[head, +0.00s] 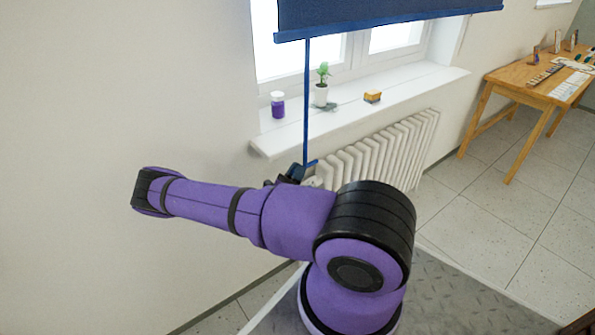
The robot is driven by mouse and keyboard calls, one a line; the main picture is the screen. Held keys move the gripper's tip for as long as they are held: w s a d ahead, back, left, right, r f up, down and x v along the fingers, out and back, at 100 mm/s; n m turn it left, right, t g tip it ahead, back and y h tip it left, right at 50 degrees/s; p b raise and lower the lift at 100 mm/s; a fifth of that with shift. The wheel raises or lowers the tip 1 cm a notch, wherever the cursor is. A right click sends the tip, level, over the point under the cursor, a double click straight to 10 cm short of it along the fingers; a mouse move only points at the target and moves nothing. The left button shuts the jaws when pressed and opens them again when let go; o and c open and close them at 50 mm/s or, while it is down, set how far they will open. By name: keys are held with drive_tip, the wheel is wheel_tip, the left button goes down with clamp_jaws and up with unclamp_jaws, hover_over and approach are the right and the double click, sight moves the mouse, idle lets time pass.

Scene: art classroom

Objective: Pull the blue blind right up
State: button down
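The blue blind (370,12) hangs over the upper part of the window, its bottom bar tilted in the picture. A straight blue cord or rod (306,100) runs down from the bar, past the sill, to a small blue handle (311,163) at its lower end. The dark end of my gripper (293,174) shows just above my purple arm, at the lower end of the cord. It is mostly hidden behind the arm. I cannot tell whether its fingers are open or closed, or whether they touch the handle.
The white windowsill (420,82) holds a purple jar (277,104), a potted plant (321,88) and a small yellow-brown block (372,97). A white radiator (385,150) stands below. A wooden table (530,88) with art items is at right; the tiled floor before it is clear.

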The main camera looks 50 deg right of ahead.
wheel_tip(320, 180, up, 5)
drive_tip(key=shift+f, duration=0.1)
drive_tip(key=c, duration=1.1)
unclamp_jaws()
